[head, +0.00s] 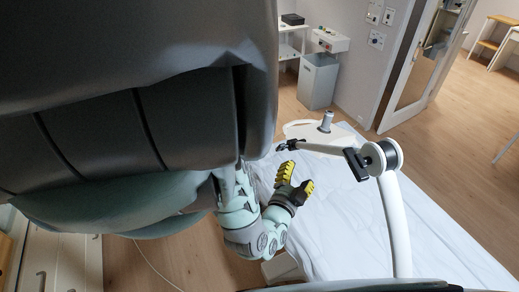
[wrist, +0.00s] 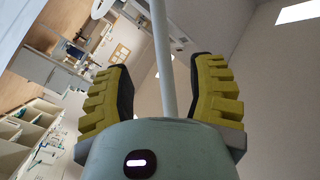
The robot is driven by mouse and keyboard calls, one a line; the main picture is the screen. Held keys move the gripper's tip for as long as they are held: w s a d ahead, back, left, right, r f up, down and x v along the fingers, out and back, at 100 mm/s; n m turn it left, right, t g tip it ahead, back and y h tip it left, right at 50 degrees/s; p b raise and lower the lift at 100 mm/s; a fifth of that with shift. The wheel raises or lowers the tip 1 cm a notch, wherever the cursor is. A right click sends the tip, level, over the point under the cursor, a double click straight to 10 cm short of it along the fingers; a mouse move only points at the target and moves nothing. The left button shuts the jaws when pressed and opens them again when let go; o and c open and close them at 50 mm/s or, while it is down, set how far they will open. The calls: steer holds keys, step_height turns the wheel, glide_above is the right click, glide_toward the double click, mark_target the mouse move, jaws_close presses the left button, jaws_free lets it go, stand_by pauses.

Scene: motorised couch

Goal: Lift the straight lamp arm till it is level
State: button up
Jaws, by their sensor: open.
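The straight lamp arm (head: 326,149) is a thin white bar. In the head view it runs left from a round white-and-black joint (head: 382,157) on a curved white post (head: 397,222). A dark fitting (head: 290,145) is at its left end, near the pale lamp head (head: 312,132). My gripper (head: 294,181) has yellow ridged fingers and is open, on the near side of the bar and apart from it in the head view. In the wrist view a white bar (wrist: 163,65), seemingly the lamp arm, shows between the open fingers (wrist: 165,92); its depth is unclear.
The white-covered couch (head: 345,225) lies below the lamp. A black handle (head: 355,163) sticks out by the joint. A grey bin (head: 318,82) stands against the far wall. Open wooden floor (head: 450,165) lies to the right.

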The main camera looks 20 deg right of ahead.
mark_target(311, 147)
steer(key=shift+b+x, duration=0.85)
steer(key=shift+x, duration=4.7)
steer(key=shift+w+d+b, duration=0.3)
steer(key=shift+w+d, duration=0.1)
steer(key=shift+w, duration=0.15)
steer(key=shift+c, duration=0.2)
jaws_close()
